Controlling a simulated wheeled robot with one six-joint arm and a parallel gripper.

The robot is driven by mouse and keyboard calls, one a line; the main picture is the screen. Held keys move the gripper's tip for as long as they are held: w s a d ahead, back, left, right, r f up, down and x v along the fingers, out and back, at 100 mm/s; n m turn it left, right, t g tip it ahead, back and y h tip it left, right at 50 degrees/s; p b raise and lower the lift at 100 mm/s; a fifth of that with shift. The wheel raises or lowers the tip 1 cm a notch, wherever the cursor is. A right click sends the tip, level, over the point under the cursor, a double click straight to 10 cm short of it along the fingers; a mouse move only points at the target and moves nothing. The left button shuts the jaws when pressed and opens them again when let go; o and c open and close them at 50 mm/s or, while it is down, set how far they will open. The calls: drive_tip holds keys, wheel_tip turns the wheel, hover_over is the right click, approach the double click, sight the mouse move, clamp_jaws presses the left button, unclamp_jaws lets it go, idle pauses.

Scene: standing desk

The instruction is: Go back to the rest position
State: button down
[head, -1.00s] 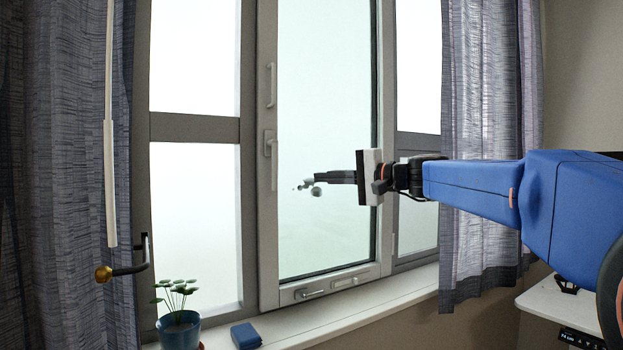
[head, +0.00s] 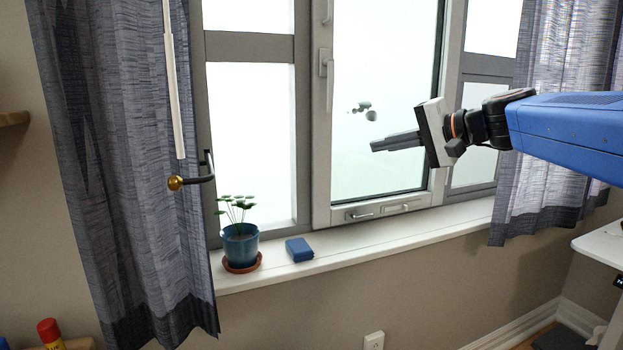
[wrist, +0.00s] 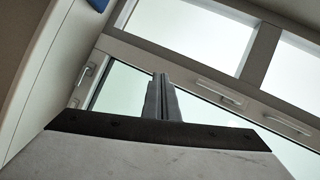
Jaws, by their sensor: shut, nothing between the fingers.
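My gripper (head: 374,146) shows in the head view at the end of my blue arm, raised in front of the window pane and pointing left. Its dark fingers are together with nothing between them. In the wrist view the gripper (wrist: 161,78) also shows its fingers closed side by side, pointing toward the window frame and its handles. It touches nothing that I can see.
The window (head: 322,120) stands behind my gripper. Curtains (head: 130,180) hang at both sides. A white desk (head: 603,243) is at the right edge.

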drive_tip(key=s+f+n+g+h, duration=0.3)
drive_tip(key=s+f+g+h, duration=0.15)
drive_tip(key=s+f, duration=1.45)
drive_tip(key=s+d+f+n+h, duration=0.2)
drive_tip(key=s+d+f, duration=0.2)
drive_tip(key=f, duration=0.4)
drive_tip(key=s+d+f+n+h, duration=0.1)
drive_tip(key=s+d+f+h, duration=0.2)
drive_tip(key=s+f, duration=0.3)
wheel_tip(320, 180, down, 2)
drive_tip(key=shift+s+d+f+n+g+h, duration=0.15)
drive_tip(key=shift+s+d+n+g+h, duration=0.25)
drive_tip(key=shift+d, duration=0.35)
